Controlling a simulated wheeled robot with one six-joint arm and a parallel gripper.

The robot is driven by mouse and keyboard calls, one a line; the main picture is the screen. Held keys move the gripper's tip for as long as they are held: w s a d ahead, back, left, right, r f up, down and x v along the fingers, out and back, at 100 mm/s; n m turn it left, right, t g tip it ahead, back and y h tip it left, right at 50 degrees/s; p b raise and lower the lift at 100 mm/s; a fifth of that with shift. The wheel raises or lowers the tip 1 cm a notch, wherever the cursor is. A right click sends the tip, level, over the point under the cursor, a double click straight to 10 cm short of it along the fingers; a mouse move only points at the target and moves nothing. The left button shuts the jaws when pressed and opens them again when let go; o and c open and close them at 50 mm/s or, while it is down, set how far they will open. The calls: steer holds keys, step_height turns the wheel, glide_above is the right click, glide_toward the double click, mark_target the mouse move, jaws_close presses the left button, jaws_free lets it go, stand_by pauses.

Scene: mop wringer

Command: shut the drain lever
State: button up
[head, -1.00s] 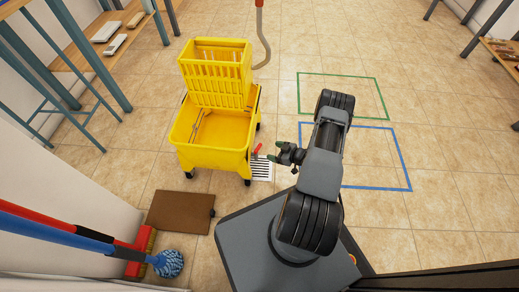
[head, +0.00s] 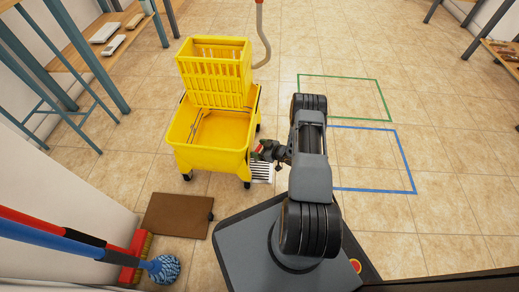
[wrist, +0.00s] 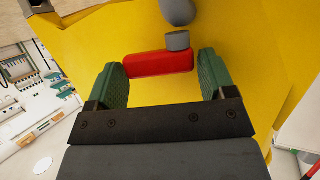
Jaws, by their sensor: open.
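The red drain lever (wrist: 160,63) is on the side of the yellow mop bucket (head: 202,158), by a grey round fitting (wrist: 178,40). In the wrist view it lies crosswise between the green fingertips of my gripper (wrist: 160,75), which is open. The lever's left end is close to the left finger, with a wider gap at the right finger. I cannot tell whether either finger touches it. In the head view my gripper (head: 264,152) is at the bucket's right side and mostly covers the lever.
A striped floor grate (head: 262,173) lies below the gripper. A brown mat (head: 176,215) and the blue mop head (head: 164,268) are at lower left. The yellow wringer (head: 215,70) rises at the bucket's back. Open tiles lie to the right, with green and blue floor outlines.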

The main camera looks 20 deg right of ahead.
steer(key=c, duration=0.7)
steer(key=shift+o, duration=0.2)
steer(key=shift+w+a+n+g+y, duration=0.1)
steer(key=shift+w+n+g+y, duration=0.1)
steer(key=shift+n+g+y, duration=0.85)
steer(key=shift+w+a+n+g+y, duration=0.1)
steer(key=shift+w+n+g+y, duration=0.1)
steer(key=shift+n+g+y, duration=0.8)
steer(key=shift+n+h, duration=0.25)
steer(key=shift+n, duration=0.1)
steer(key=o, duration=0.7)
steer(key=shift+c, duration=0.2)
steer(key=shift+d, duration=0.15)
steer(key=p+v, duration=0.4)
steer(key=v, duration=0.9)
steer(key=shift+s+d, duration=0.2)
steer(key=shift+d, duration=0.05)
steer(key=shift+r, duration=0.25)
